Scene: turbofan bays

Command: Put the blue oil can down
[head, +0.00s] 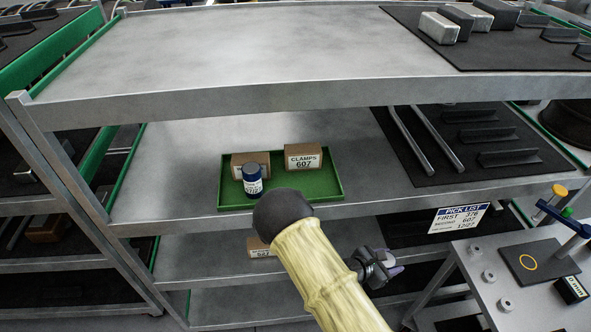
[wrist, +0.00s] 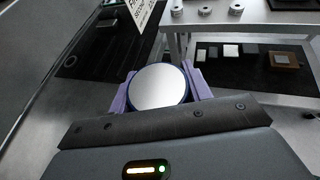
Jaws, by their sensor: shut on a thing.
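My gripper (wrist: 160,92) has its two purple fingers shut on a round can with a pale silver top and a blue rim, the blue oil can (wrist: 158,86). It is seen from above in the wrist view, so its sides and base are hidden. In the head view my gripper (head: 384,268) is right of my arm, in front of the lower shelves and left of the work table; the held can cannot be made out there. Another dark blue can with a white label (head: 252,180) stands on the green tray (head: 300,190) on the middle shelf.
Two brown boxes, one marked CLAMPS 607 (head: 304,157), sit on that tray. The middle shelf (head: 185,165) is clear left of it. The upper shelf (head: 230,50) is mostly bare. A grey work table (head: 480,260) with small rings and a dark ringed mat (head: 540,262) stands right.

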